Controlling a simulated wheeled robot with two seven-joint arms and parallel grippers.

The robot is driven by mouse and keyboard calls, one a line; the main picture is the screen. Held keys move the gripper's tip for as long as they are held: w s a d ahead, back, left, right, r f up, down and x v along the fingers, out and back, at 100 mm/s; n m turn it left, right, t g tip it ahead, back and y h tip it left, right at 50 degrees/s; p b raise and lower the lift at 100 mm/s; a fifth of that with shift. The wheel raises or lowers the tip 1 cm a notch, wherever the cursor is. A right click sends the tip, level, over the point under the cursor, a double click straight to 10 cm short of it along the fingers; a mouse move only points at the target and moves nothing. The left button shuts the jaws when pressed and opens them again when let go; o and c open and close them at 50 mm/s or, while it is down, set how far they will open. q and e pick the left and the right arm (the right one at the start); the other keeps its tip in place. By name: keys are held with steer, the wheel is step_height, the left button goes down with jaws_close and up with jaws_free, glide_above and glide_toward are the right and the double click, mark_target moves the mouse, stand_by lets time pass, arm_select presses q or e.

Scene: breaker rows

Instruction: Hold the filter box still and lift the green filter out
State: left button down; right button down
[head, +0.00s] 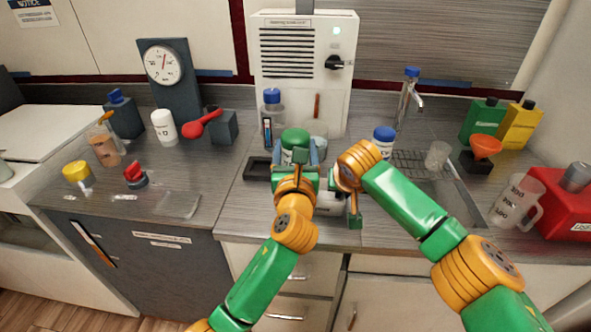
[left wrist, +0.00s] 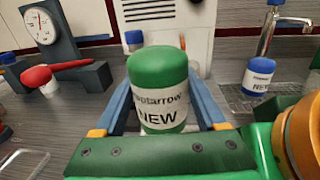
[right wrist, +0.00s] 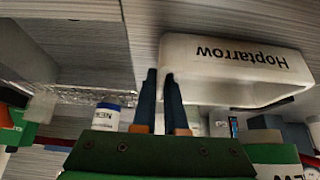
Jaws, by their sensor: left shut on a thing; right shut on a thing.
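The green filter (head: 295,139), a cylinder with a white label reading NEW, stands upright in my left gripper (head: 298,157). In the left wrist view the blue fingers lie on both sides of the filter (left wrist: 158,72). The white filter box (head: 328,206) is at the counter's front, largely hidden behind my arms. In the right wrist view the box (right wrist: 205,50), marked Hoptarrow, appears upside down. My right gripper (right wrist: 163,85) is shut on the box's edge near one corner. I cannot tell how far the filter is above the box.
A dark tray (head: 257,168) lies left of the filter. A white jar with a blue lid (head: 384,140) stands right, near the sink and tap (head: 408,95). A white machine (head: 303,65) stands behind. A red-handled thing (head: 135,174) and a clear sheet (head: 178,204) are at left.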

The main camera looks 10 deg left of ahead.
arm_select(q)
step_height(320, 180, up, 2)
steer(key=shift+r, duration=0.1)
arm_select(e)
steer(key=c, duration=0.9)
jaws_free()
